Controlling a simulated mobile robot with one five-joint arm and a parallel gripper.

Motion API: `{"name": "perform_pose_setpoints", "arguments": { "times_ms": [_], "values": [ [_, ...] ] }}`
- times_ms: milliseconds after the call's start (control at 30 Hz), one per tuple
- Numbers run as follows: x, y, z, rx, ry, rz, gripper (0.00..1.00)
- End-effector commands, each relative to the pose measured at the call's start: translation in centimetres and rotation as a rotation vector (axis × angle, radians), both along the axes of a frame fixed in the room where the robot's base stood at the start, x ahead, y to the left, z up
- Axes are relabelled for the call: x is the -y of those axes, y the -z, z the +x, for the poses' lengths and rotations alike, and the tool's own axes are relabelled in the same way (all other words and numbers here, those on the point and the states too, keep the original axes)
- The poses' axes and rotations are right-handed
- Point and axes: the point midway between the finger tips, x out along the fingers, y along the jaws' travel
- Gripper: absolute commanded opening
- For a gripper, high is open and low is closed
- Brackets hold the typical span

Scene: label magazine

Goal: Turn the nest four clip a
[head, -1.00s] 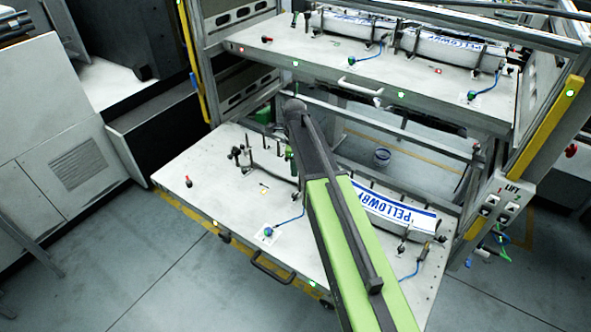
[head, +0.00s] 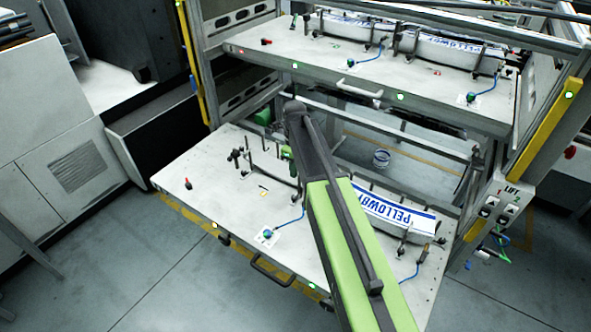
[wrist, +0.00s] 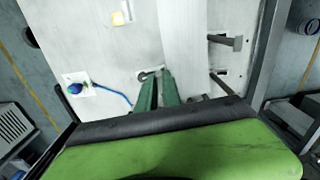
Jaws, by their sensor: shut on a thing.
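My gripper (wrist: 160,88) shows in the wrist view as two green fingers pointing at a small dark clip (wrist: 149,74) by a slot in the white shelf. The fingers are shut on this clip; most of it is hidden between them. A pale curved label stack (wrist: 192,45) lies just right of the fingers. In the head view my green-and-dark arm crosses the pulled-out lower shelf (head: 225,200), and a bit of my green gripper (head: 287,154) shows left of the arm. The clip itself is hidden there. I cannot read a nest number.
A blue-and-white label stack (head: 400,210) lies right of my arm. Dark posts (wrist: 228,41) stand beside the near stack. A blue knob with a cable (head: 268,233) sits at the shelf front. The upper shelf (head: 310,65) overhangs behind. The floor in front is clear.

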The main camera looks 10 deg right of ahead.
Motion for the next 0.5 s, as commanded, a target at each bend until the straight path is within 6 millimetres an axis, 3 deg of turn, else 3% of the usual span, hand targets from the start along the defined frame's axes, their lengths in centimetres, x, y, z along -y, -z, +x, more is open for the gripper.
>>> {"name": "perform_pose_setpoints", "arguments": {
  "times_ms": [133,167,300,500],
  "values": [
    [0.02,0.02,-0.07,-0.001,0.001,0.000,0.00],
    [0.02,0.02,-0.07,-0.001,0.001,0.000,0.12],
    [0.02,0.02,-0.05,-0.001,0.000,0.000,0.30],
    [0.02,0.01,-0.03,-0.001,0.000,-0.001,0.31]
  ]
}}
